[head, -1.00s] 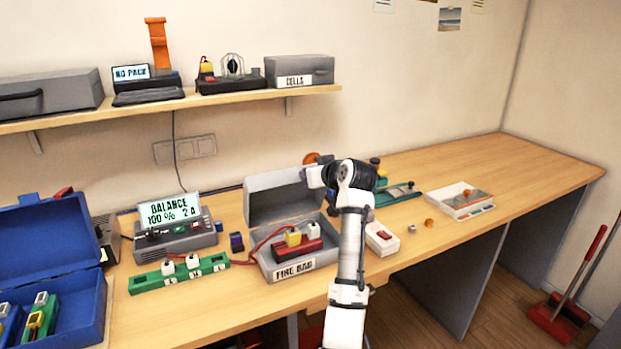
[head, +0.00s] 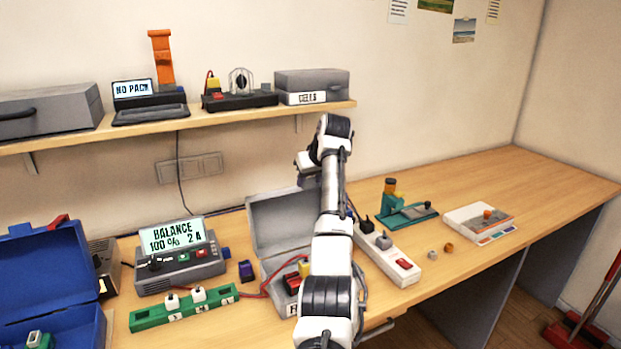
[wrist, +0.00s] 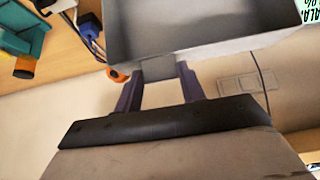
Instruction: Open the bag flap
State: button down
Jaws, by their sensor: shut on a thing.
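The grey fire bag (head: 268,290) stands on the bench, partly hidden behind my arm in the head view.
The balance charger (head: 180,262) and a green board (head: 185,307) lie left of the bag. A white power strip (head: 402,268) and a teal tool (head: 405,213) are to the right. The shelf (head: 230,116) hangs above. The right end of the bench is clear.

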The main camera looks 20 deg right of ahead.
jog(key=shift+r, duration=0.1)
jog(key=c, duration=0.8)
grip_release()
jog(key=shift+c, duration=0.2)
jog(key=b+v, duration=0.4)
jog(key=v, duration=0.9)
jog(key=shift+s+r, duration=0.25)
jog(key=shift+r, duration=0.05)
